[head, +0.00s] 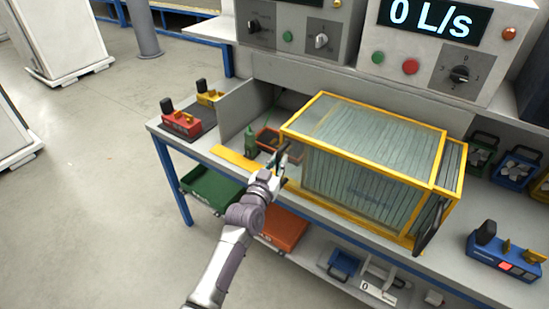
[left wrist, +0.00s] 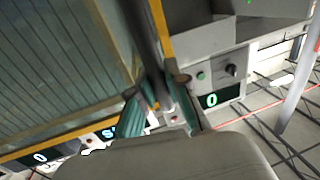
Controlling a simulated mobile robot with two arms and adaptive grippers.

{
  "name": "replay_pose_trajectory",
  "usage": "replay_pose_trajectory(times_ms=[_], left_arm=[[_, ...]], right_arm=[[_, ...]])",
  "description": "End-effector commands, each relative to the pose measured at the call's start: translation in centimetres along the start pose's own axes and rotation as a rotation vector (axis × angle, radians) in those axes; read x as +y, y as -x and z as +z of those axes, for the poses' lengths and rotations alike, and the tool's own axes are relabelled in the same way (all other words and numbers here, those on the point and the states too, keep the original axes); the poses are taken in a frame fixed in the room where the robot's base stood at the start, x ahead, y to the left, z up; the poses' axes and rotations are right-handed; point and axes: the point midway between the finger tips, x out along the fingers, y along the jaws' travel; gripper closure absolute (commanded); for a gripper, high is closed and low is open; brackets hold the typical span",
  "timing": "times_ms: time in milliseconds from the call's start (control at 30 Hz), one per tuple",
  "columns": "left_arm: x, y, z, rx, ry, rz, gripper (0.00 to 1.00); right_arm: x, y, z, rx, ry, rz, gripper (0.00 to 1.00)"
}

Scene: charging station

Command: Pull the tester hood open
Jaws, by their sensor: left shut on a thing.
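The tester hood (head: 370,112) is a clear box with a yellow frame on the grey bench. Dark slatted surfaces show through its panes. Its panes and yellow edge also fill the left of the left wrist view (left wrist: 60,60). A dark handle (head: 431,226) is on its right side. My left gripper (head: 281,157) is at the hood's left front side, shut on a dark bar-like handle (left wrist: 143,45), which runs up between the fingers in the left wrist view. The fingers partly hide the handle. My right gripper is not in view.
Red (head: 181,123) and blue (head: 505,258) devices sit at the bench ends. Control boxes (head: 430,50) stand behind. Green (head: 210,188) and orange (head: 284,229) bins are below.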

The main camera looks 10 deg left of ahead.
Motion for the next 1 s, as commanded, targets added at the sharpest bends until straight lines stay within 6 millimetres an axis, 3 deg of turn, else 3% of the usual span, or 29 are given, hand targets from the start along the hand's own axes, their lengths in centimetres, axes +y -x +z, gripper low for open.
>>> replay_pose_trajectory(times_ms=[267,300,467,800,1000], left_arm=[[0.1,0.0,-0.1,0.003,0.0,0.0,1.0],[0.1,0.0,-0.1,0.003,0.0,0.0,0.83],[0.0,0.0,-0.1,0.003,0.0,0.0,0.59],[0.0,0.3,0.0,0.001,0.0,-0.001,0.59],[0.0,3.1,0.1,0.0,0.001,-0.001,0.59]], right_arm=[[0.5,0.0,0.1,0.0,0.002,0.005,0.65],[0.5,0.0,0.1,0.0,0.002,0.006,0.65],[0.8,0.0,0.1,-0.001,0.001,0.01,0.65],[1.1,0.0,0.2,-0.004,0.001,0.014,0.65],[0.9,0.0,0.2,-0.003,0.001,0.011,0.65]])
